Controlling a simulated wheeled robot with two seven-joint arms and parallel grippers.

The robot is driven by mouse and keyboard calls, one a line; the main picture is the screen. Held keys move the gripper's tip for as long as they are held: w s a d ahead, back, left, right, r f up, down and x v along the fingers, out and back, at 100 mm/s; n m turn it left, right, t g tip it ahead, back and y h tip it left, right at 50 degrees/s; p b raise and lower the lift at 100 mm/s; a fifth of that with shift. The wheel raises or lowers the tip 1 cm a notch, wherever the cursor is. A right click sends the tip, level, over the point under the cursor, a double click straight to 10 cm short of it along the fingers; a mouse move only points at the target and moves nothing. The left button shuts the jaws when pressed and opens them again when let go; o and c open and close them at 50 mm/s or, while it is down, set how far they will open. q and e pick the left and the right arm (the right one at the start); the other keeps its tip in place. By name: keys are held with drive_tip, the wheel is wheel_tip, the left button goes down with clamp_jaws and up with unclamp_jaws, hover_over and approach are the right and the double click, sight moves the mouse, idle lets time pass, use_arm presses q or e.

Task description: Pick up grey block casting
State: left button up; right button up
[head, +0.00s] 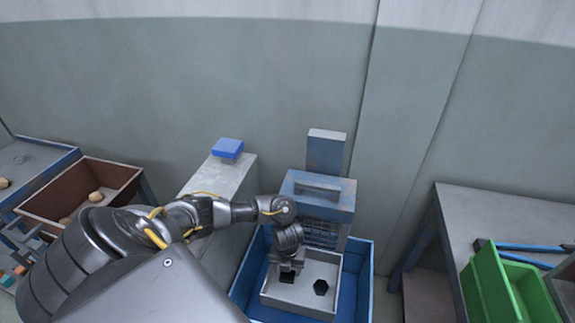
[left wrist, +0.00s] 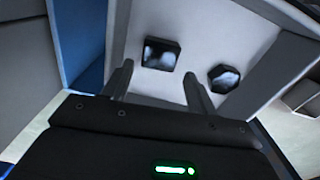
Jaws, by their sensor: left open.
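A square block casting (left wrist: 161,54), dark with pale reflections, lies in a light grey tray (left wrist: 190,25) in the left wrist view. A dark hexagonal casting (left wrist: 224,78) lies to its right, and it also shows in the head view (head: 320,287). My left gripper (left wrist: 158,76) is open and empty. In the wrist view the square block shows beyond and between its fingertips, apart from them. In the head view the gripper (head: 289,268) hangs over the left part of the tray and partly hides the block. My right gripper is not in view.
The tray sits within a blue bin (head: 361,280) below a blue machine (head: 340,193). A grey cabinet with a blue box (head: 228,148) stands left of it. At right, a table (head: 480,212) holds a green bin (head: 490,285). A brown bin (head: 115,175) is at left.

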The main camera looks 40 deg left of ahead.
sight(287, 275)
use_arm(q)
wheel_tip(287, 275, down, 5)
drive_tip(key=shift+w+a+r, duration=0.1)
drive_tip(key=shift+a, duration=0.05)
drive_tip(key=c, duration=0.8)
drive_tip(key=shift+r, duration=0.6)
drive_tip(key=s+d+r+p, duration=0.1)
drive_tip(key=s+r, duration=0.3)
drive_tip(key=s+d+r+p, duration=0.1)
drive_tip(key=s+r, duration=0.3)
drive_tip(key=s, duration=0.1)
drive_tip(key=s+d+r+p, duration=0.1)
drive_tip(key=s+r, duration=0.2)
drive_tip(key=s, duration=0.1)
drive_tip(key=shift+s+d+r+p, duration=0.1)
drive_tip(key=shift+s+r+p, duration=0.25)
drive_tip(key=shift+r, duration=0.05)
